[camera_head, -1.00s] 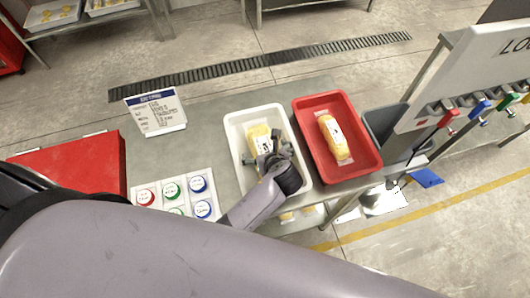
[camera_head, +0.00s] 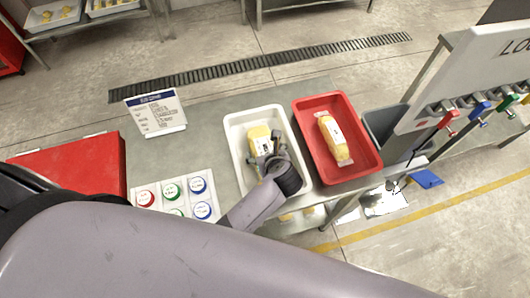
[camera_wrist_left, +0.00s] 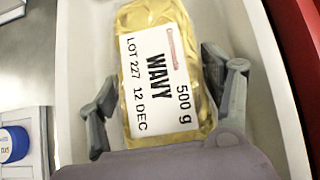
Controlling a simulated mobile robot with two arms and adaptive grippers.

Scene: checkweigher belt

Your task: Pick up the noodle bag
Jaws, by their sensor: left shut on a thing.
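A yellow noodle bag (camera_head: 258,138) with a white label is in the white tray (camera_head: 233,122) in the head view. In the left wrist view the bag (camera_wrist_left: 165,75) shows its label, reading "WAVY 500 g, LOT 227 12 DEC". My left gripper (camera_head: 268,157) is over the near part of the bag, with one finger on each side, shut on it. The fingers also show in the left wrist view (camera_wrist_left: 165,95). Whether the bag touches the tray floor I cannot tell. My right gripper is not in view.
A red tray (camera_head: 368,150) with another yellow bag (camera_head: 333,140) stands to the right. A printed sign (camera_head: 156,112) and a panel of round coloured buttons (camera_head: 174,196) are to the left. A grey bin (camera_head: 385,125) is beyond the red tray.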

